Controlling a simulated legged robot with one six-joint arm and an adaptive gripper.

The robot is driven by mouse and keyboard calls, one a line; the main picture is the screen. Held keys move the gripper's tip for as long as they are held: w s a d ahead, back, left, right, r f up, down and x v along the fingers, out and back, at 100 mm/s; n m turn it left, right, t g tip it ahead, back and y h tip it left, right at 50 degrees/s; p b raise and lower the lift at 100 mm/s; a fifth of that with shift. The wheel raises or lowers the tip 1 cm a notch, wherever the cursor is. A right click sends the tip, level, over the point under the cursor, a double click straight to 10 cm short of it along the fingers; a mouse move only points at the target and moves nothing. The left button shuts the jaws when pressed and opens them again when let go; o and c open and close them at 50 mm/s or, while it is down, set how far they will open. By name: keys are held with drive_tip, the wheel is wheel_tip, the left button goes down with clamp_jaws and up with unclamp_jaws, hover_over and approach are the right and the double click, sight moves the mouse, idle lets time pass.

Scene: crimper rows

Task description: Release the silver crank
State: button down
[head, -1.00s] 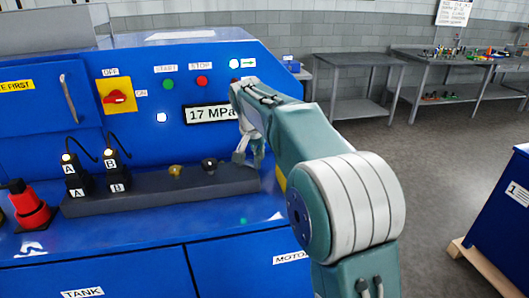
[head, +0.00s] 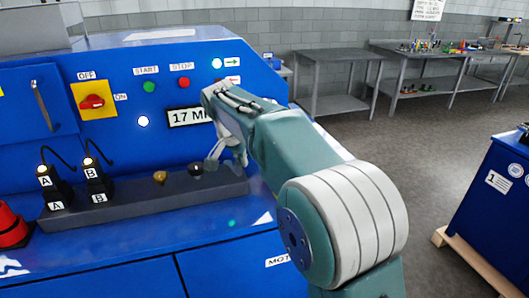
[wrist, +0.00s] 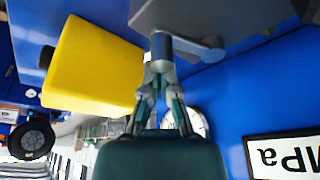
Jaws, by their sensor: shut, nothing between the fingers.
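The silver crank (wrist: 200,47) is a short grey lever on a round hub, under a dark grey block in the wrist view. My gripper (wrist: 158,76) has its fingertips close together right at the hub; whether they touch it I cannot tell. Nothing shows gripped between them. In the head view my gripper (head: 228,152) is at the right end of the dark grey manifold bar (head: 130,207), and I cannot make out the crank there.
A yellow box (wrist: 90,62) is close beside my fingers in the wrist view. The blue panel carries a pressure display (head: 184,117), a red rotary switch (head: 92,102) and buttons. A black knob (head: 196,169) and a brass knob (head: 160,178) stand on the bar.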

sight(236, 174)
drive_tip(key=m, duration=0.1)
drive_tip(key=s+a+m, duration=0.1)
drive_tip(key=m, duration=0.1)
drive_tip(key=m+g+h, duration=0.1)
drive_tip(key=shift+s+a+m, duration=0.15)
drive_tip(key=shift+a+m, duration=0.15)
drive_tip(key=shift+a, duration=0.05)
drive_tip(key=m, duration=0.1)
drive_tip(key=a+m, duration=0.1)
drive_tip(key=shift+s+a+m+g+h, duration=0.15)
drive_tip(key=shift+s+m+g+h, duration=0.15)
drive_tip(key=shift+m+g, duration=0.1)
drive_tip(key=shift+a, duration=0.3)
drive_tip(key=d, duration=0.4)
drive_tip(key=shift+w+r, duration=0.1)
drive_tip(key=shift+w, duration=0.1)
drive_tip(key=w+v, duration=0.1)
drive_tip(key=v, duration=0.8)
drive_tip(key=shift+a+r, duration=0.3)
